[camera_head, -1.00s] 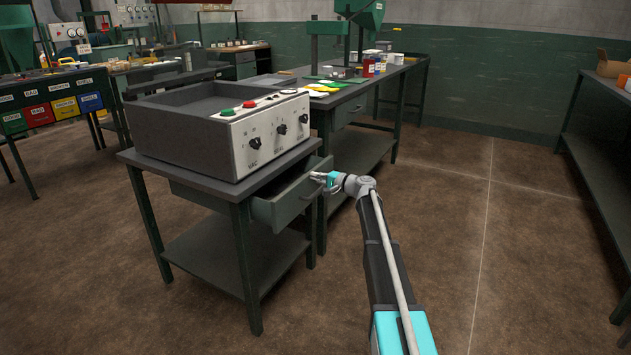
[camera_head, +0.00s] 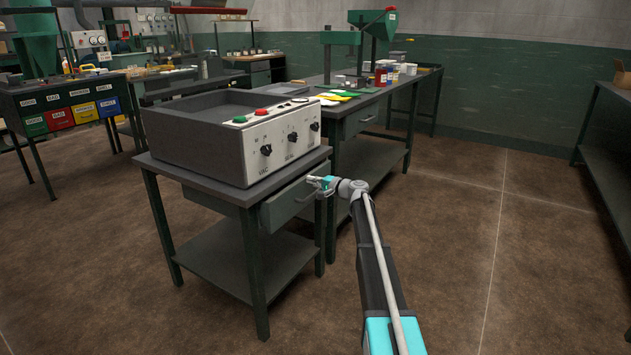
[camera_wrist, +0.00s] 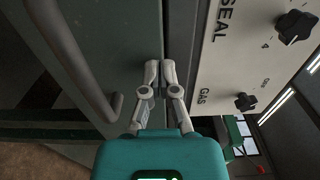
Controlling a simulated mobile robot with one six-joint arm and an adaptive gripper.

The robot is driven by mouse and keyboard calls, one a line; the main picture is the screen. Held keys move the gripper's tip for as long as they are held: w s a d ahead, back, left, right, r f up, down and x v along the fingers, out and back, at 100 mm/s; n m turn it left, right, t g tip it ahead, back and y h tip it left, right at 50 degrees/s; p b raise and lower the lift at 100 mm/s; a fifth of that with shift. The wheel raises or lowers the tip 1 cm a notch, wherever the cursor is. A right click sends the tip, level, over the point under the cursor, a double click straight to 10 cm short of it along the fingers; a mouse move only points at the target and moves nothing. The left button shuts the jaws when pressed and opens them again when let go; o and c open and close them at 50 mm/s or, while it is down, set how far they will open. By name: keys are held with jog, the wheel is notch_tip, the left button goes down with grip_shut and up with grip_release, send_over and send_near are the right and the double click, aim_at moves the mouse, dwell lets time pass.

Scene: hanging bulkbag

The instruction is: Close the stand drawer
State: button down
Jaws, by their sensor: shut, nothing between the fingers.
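The stand (camera_head: 235,185) is a small dark green table with a grey box on top. Its drawer (camera_head: 285,203) is grey-green and stands slightly out of the frame under the tabletop. In the wrist view, the drawer front (camera_wrist: 125,45) fills the left half, with its bar handle (camera_wrist: 72,60) at left. My gripper (camera_head: 313,182) is at the drawer front's upper right part. In the wrist view, my gripper's fingertips (camera_wrist: 160,70) are together, empty, and at the front's edge beside the handle. I cannot tell whether they touch it.
The control box (camera_head: 235,135) with knobs and buttons sits on the stand. A long workbench (camera_head: 375,105) with bottles and a green machine stands behind. A shelf bench (camera_head: 610,130) is at the right. The floor (camera_head: 460,250) between is clear.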

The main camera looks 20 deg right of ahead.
jog(key=shift+s+d, duration=0.1)
jog(key=v, duration=1.3)
jog(key=shift+s+d, duration=0.25)
